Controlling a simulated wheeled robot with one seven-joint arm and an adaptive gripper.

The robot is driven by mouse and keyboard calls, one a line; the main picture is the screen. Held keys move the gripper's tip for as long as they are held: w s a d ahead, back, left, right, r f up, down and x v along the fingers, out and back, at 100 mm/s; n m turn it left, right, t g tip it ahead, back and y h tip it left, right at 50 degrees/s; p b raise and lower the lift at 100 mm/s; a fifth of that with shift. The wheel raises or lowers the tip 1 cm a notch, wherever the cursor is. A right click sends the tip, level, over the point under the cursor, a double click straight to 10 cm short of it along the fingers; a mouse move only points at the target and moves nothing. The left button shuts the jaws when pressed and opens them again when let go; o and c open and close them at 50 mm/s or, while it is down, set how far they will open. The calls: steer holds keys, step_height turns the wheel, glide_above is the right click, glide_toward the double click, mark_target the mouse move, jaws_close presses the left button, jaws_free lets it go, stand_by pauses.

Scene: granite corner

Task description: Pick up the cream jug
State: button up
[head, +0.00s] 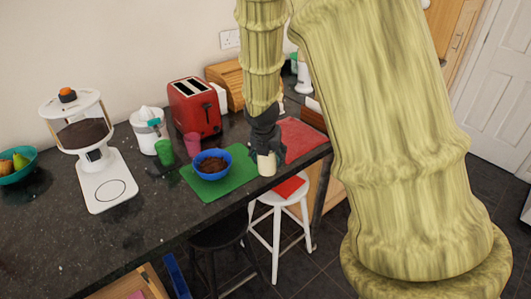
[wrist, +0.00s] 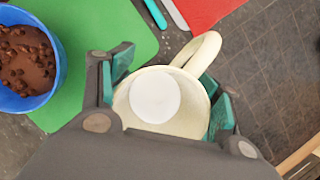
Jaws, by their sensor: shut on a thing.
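The cream jug (wrist: 182,122) is a pale cream vessel with a loop handle and a white round inside bottom or content. In the wrist view it sits between the two teal-padded fingers of my gripper (wrist: 166,98), which is shut on it. Its handle points up and to the right. In the head view my dark gripper (head: 265,147) reaches down over the jug (head: 267,164), at the right end of the green mat near the counter's front edge. I cannot tell whether the jug touches the mat.
A blue bowl (head: 198,168) of brown food stands on the green mat (head: 215,190), left of the jug. A red mat (head: 303,140) lies to the right. Green (head: 164,152) and pink (head: 192,145) cups stand behind. A white stool (head: 277,245) stands below the counter edge.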

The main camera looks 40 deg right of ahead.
steer(key=s+a+b, duration=0.1)
steer(key=s+a, duration=0.1)
steer(key=s, duration=0.5)
steer(key=shift+s+a+r+b, duration=0.25)
steer(key=shift+s+r+b, duration=0.05)
steer(key=shift+r, duration=0.1)
stand_by(0.3)
stand_by(0.3)
